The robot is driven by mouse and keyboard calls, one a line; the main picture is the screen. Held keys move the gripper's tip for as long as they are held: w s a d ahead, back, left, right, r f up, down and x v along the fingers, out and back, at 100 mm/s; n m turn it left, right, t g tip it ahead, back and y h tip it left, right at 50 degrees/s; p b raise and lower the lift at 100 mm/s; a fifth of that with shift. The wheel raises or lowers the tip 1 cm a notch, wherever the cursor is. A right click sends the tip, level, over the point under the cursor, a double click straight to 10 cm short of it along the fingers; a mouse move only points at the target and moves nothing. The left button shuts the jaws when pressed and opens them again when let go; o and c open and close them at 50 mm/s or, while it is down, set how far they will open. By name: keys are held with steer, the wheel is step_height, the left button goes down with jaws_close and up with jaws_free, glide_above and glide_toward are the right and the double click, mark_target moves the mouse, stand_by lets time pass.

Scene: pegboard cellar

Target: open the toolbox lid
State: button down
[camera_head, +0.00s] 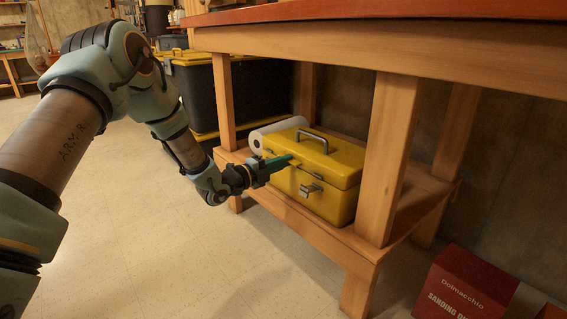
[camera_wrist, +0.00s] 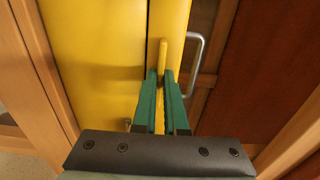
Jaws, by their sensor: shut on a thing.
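The yellow toolbox (camera_head: 328,204) stands on the low wooden shelf under the workbench. Its lid (camera_head: 333,161) is down on the body, with a grey carrying handle (camera_head: 312,137) on top and a metal latch (camera_head: 311,190) on the front. My gripper (camera_head: 288,160) reaches the front of the lid from the left. In the wrist view, its green fingers (camera_wrist: 161,78) are shut on a thin yellow tab (camera_wrist: 162,58) that sticks out from the toolbox front. The carrying handle also shows in the wrist view (camera_wrist: 197,65). The toolbox's far sides are hidden.
The workbench top (camera_head: 400,48) overhangs the toolbox. A wooden leg (camera_head: 387,160) stands just right of it. A white paper roll (camera_head: 262,138) lies behind. Black bins with yellow lids (camera_head: 195,95) stand farther back. A red box (camera_head: 468,290) is at lower right. Floor in front is clear.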

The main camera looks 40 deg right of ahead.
steer(key=d+r+y+p, duration=0.2)
steer(key=d+r+p, duration=0.1)
steer(key=r+p, duration=0.2)
steer(key=d+r+y+p, duration=0.2)
steer(key=r+p, duration=0.4)
steer(key=p, duration=0.3)
steer(key=d+r+y+p, duration=0.2)
steer(key=d+r+p, duration=0.2)
steer(key=r+p, duration=0.2)
steer(key=shift+s+d+p, duration=0.15)
steer(key=shift+s+p, duration=0.05)
steer(key=shift+p, duration=0.7)
steer(key=shift+d+r+p, duration=0.2)
steer(key=shift+d+p, duration=0.05)
steer(key=shift+d, duration=0.25)
steer(key=shift+d+r+p, duration=0.2)
steer(key=shift+d+p, duration=0.05)
steer(key=shift+d, duration=0.2)
steer(key=shift+s, duration=0.1)
steer(key=c, duration=1)
jaws_free()
steer(key=shift+o, duration=0.2)
steer(key=shift+f, duration=0.15)
steer(key=shift+a, duration=0.1)
